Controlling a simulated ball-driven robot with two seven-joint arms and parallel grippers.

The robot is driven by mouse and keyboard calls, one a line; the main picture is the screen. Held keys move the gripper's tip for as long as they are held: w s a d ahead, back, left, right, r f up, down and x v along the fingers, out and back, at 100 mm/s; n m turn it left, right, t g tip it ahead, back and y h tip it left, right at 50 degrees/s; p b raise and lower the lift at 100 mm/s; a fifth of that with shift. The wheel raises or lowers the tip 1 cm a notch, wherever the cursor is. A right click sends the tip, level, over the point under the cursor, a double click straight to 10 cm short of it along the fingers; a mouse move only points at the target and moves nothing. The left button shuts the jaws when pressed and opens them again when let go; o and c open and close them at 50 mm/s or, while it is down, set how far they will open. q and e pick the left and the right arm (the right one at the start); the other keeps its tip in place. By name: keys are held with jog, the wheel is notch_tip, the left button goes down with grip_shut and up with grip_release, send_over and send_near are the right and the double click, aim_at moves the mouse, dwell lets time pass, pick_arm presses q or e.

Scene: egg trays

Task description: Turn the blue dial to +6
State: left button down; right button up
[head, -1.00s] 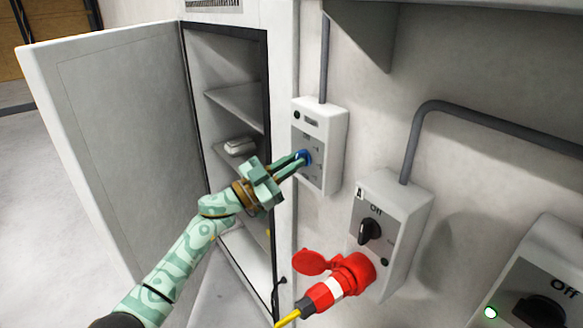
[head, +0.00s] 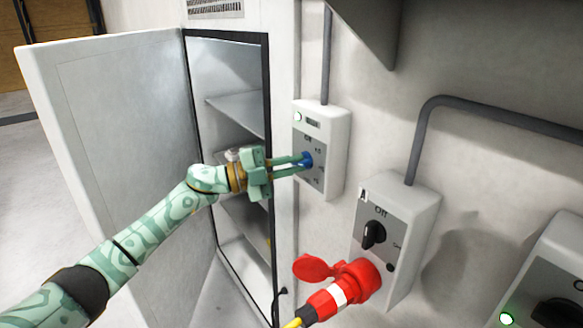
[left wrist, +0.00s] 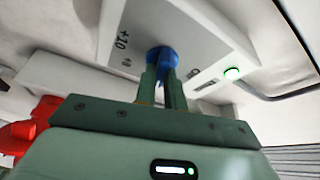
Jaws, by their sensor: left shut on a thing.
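The blue dial (head: 307,159) sits on the front of a white wall-mounted control box (head: 338,140) with a small display and a lamp (head: 297,117) that is lit. My left gripper (head: 303,160) reaches in from the left and is shut on the dial. In the left wrist view the dial (left wrist: 162,57) is between the two fingertips (left wrist: 162,72), and a "+10" mark shows left of it. The dial's exact setting cannot be read. My right gripper is not in view.
An open cabinet with shelves (head: 235,115) and its door (head: 120,140) stand left of the box. Lower right are a switch box marked Off (head: 412,215), a red plug (head: 345,285) with yellow cable, and another switch box (head: 560,250).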

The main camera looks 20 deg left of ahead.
pick_arm(q)
jog(key=shift+m+g+y, duration=0.4)
jog(key=shift+m, duration=1.2)
jog(key=shift+f, duration=0.1)
jog(key=c, duration=1.5)
grip_release()
jog(key=shift+a, duration=0.15)
jog(key=b+v, duration=0.2)
jog(key=v, duration=1.4)
jog(key=shift+a+r, duration=0.1)
jog(key=shift+r, duration=0.15)
